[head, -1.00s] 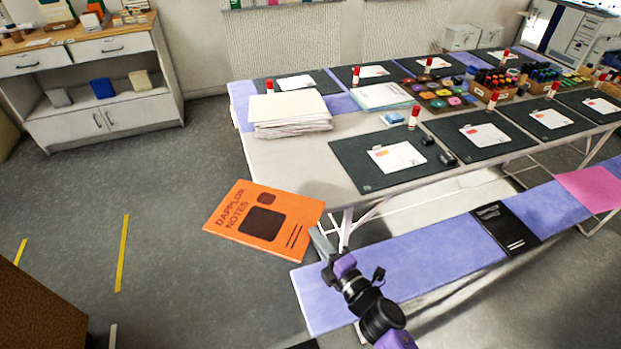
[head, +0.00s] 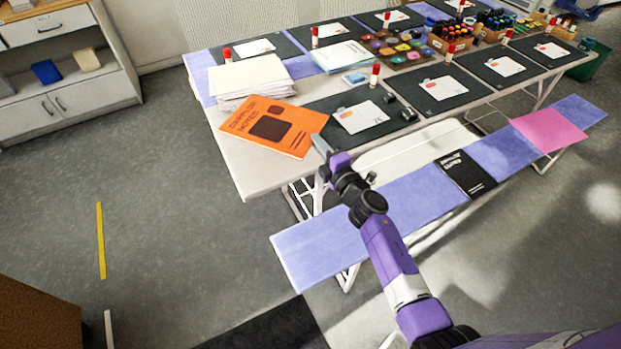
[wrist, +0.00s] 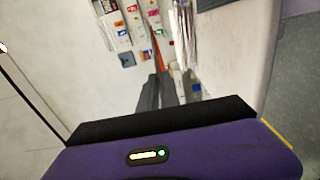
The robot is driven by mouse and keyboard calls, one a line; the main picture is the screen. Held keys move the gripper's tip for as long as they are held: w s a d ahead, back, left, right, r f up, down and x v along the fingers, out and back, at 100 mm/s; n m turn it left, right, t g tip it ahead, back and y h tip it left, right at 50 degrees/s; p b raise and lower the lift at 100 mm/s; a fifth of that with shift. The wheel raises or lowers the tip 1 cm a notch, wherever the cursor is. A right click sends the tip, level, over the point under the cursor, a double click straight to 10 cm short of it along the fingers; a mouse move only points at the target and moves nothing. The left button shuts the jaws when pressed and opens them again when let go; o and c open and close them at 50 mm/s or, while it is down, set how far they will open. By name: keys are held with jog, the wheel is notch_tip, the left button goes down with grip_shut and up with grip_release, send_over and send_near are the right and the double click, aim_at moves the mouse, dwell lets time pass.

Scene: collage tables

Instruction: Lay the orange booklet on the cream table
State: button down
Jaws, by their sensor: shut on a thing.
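The orange booklet (head: 271,127) shows in the head view with its cover up, over the near left end of the cream table (head: 250,173). My gripper (head: 322,147) is shut on the booklet's right corner. I cannot tell whether the booklet's underside touches the tabletop. In the wrist view my gripper's fingers (wrist: 167,92) point away from the camera, and the booklet (wrist: 156,72) shows only as a thin orange edge between them.
A stack of white paper (head: 252,80) stands just behind the booklet, and a dark mat with a card (head: 361,117) lies to its right. A purple-topped bench (head: 330,245) runs along the table's near side. Bare tabletop shows at the near left corner.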

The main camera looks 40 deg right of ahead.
notch_tip(320, 180, down, 15)
jog(key=b, duration=0.8)
jog(key=shift+f+b, duration=0.4)
jog(key=shift+b, duration=0.2)
jog(key=shift+f+b, duration=0.25)
jog(key=shift+b, duration=0.05)
jog(key=c, duration=1.6)
grip_release()
